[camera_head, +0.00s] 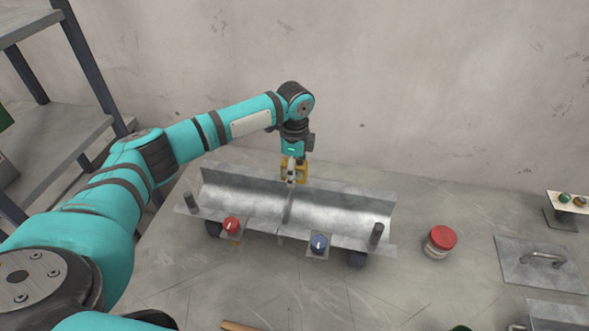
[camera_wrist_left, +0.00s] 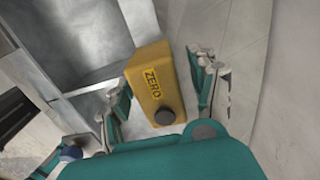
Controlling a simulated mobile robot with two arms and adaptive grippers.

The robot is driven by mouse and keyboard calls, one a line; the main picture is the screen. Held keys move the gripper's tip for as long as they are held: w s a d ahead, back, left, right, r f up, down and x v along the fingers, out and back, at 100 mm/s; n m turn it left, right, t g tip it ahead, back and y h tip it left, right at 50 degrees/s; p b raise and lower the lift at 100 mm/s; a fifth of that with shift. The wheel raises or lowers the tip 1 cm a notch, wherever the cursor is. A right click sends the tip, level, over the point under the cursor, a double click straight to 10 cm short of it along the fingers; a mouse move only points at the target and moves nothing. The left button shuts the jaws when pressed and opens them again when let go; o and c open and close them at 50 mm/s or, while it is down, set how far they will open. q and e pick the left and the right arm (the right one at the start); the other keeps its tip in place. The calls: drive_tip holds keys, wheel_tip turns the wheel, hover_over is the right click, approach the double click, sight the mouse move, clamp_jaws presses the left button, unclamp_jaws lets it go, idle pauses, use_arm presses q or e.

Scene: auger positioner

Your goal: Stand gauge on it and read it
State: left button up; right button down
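The yellow gauge box (camera_wrist_left: 155,82) has the label ZERO and a dark round knob. It also shows in the head view (camera_head: 302,170), partly hidden by my gripper. It is at the far rim of the grey metal trough (camera_head: 340,205); what it rests on is hidden. My left gripper (camera_head: 291,174) points down over the box. In the left wrist view its fingers (camera_wrist_left: 163,75) stand on either side of the box, with a visible gap on the right. The trough has a red knob (camera_head: 231,226) and a blue knob (camera_head: 319,244) in front. My right gripper is out of view.
A red push button (camera_head: 441,239) stands right of the trough. A metal plate with a handle (camera_head: 542,262) lies farther right, near a small panel with buttons (camera_head: 570,202). Grey shelving (camera_head: 60,140) stands at left. The table in front of the trough is mostly clear.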

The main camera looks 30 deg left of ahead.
use_arm(q)
wheel_tip(320, 180, up, 12)
idle(0.6)
